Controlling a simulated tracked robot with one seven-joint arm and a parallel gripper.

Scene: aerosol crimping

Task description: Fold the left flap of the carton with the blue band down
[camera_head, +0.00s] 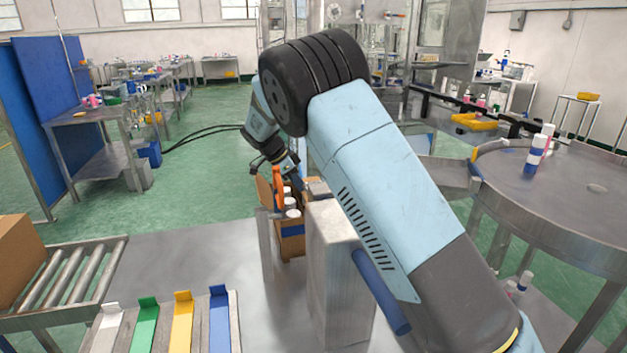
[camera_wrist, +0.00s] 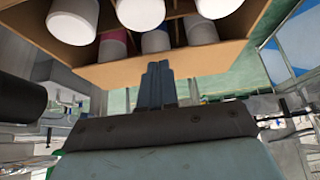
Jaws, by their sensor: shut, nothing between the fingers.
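The open carton (camera_head: 291,246) stands beyond a metal block in the head view, with a dark blue band low on its front. Its left flap (camera_head: 264,193) stands up. Several white-capped cans (camera_head: 292,213) are inside; the wrist view shows cans (camera_wrist: 141,12) beside the carton's brown wall (camera_wrist: 110,76). My gripper (camera_head: 297,183) is above the carton, right of the upright flap, partly hidden by my arm. In the wrist view my gripper (camera_wrist: 157,68) has its fingers together and empty, close to the carton wall; I cannot tell whether they touch it.
An orange upright piece (camera_head: 278,188) stands beside the left flap. The metal block (camera_head: 335,270) is close in front of the carton. A roller conveyor (camera_head: 70,275) and coloured strips (camera_head: 182,320) lie at the left front. A round table (camera_head: 560,205) is at right.

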